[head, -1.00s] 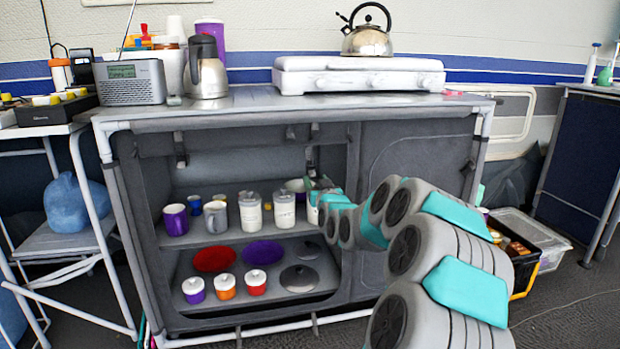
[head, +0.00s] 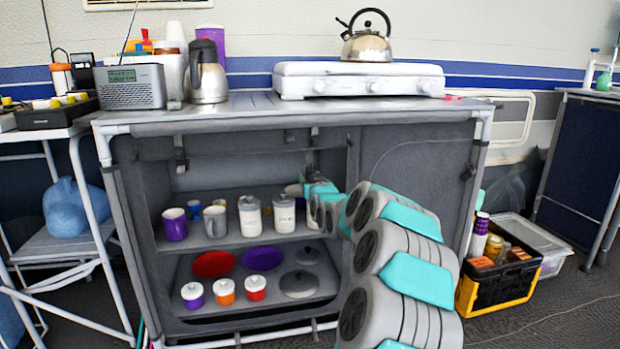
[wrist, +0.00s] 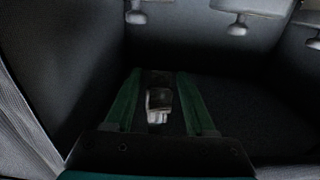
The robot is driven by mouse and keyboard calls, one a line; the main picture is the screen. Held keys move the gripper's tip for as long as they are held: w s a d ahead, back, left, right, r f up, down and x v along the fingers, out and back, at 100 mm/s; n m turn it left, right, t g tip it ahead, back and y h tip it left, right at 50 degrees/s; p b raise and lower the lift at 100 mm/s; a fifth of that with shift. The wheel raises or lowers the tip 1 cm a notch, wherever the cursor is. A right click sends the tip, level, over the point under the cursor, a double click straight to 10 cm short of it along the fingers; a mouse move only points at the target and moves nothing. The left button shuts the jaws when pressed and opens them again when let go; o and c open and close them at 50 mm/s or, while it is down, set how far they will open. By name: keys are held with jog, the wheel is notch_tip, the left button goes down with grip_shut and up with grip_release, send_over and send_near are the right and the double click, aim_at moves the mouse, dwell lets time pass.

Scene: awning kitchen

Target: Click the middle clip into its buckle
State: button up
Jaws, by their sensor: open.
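My gripper (head: 312,178) is inside the upper part of the open cabinet, in front of its back wall. In the wrist view, its two green fingers (wrist: 159,84) stand apart, open. A small grey clip with pale prongs (wrist: 158,104) shows between them on a dark strap; I cannot tell whether either finger touches it. In the head view, dark buckle pieces (head: 314,134) hang at the middle of the cabinet's top edge. The clip below them is hard to make out near my gripper. I cannot see the clip joined to a buckle.
Canisters (head: 250,216) and mugs (head: 174,224) stand on the shelf left of my gripper. Another strap and clip (head: 180,152) hang at the cabinet's left. The cabinet's top (head: 240,103) holds a stove (head: 358,80) and kettle (head: 367,42). A crate (head: 497,287) stands at right.

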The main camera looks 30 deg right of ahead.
grip_shut()
dwell(0.3)
dwell(1.1)
